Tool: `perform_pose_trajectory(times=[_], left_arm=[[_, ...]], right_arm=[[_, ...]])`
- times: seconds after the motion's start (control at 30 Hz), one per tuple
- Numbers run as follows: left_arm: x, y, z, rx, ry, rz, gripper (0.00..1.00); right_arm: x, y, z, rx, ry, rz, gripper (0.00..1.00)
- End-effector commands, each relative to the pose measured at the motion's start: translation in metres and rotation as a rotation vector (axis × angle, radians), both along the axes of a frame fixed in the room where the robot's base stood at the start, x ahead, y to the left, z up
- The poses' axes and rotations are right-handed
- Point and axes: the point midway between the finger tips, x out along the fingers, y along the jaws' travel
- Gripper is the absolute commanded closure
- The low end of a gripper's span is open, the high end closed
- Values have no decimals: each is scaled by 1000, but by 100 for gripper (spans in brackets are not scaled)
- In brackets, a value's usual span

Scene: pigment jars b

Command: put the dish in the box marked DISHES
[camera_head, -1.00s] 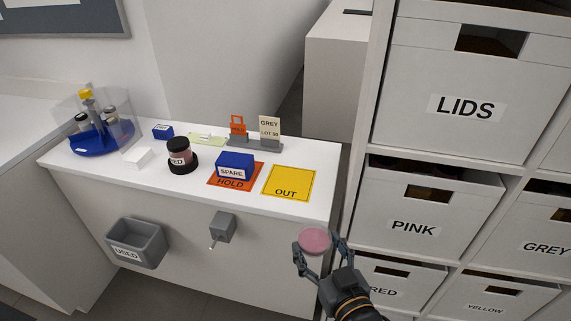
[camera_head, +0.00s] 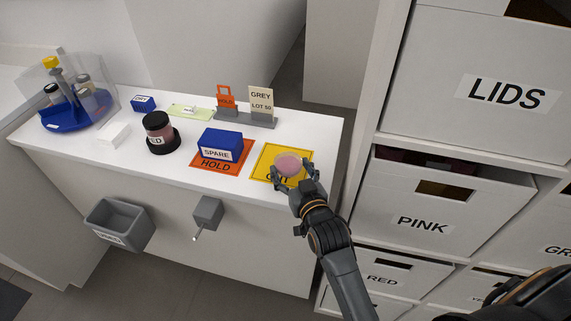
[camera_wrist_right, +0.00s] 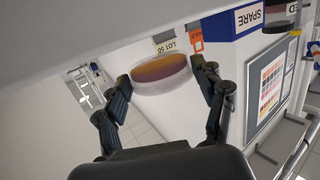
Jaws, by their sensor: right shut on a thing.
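The dish (camera_head: 290,163) is small, round and clear-walled with pink in it. My right gripper (camera_head: 293,173) is shut on it, one finger at each side. In the head view the dish shows over the yellow OUT mat (camera_head: 262,176) and hides part of its lettering; I cannot tell its height above the mat. In the right wrist view the dish (camera_wrist_right: 160,76) sits between the fingertips of the right gripper (camera_wrist_right: 164,80). No box marked DISHES shows in these frames. My left gripper is out of view.
Left of OUT, the blue SPARE box (camera_head: 220,144) stands on the orange HOLD mat (camera_head: 213,164). A dark-lidded jar (camera_head: 159,128) is further left. The shelf at right holds boxes marked LIDS (camera_head: 450,55), PINK (camera_head: 470,205) and RED (camera_head: 350,272). A grey bin (camera_head: 120,222) hangs on the counter front.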

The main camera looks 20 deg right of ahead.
Motion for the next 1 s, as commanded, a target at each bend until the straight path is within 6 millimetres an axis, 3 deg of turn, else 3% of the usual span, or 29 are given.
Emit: perform_pose_trajectory(times=[0.23, 0.5, 0.9, 0.93, 1.0], left_arm=[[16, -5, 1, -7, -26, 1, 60], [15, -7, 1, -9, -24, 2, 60], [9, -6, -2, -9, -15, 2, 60], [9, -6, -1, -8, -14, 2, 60], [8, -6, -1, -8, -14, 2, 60]], right_arm=[[20, 0, -10, 0, -1, 0, 58], [45, -1, -30, 0, 0, 0, 58], [46, -1, -35, 0, 0, 0, 58], [46, -1, -35, 0, 0, 0, 26], [46, -1, -35, 0, 1, 0, 12]])
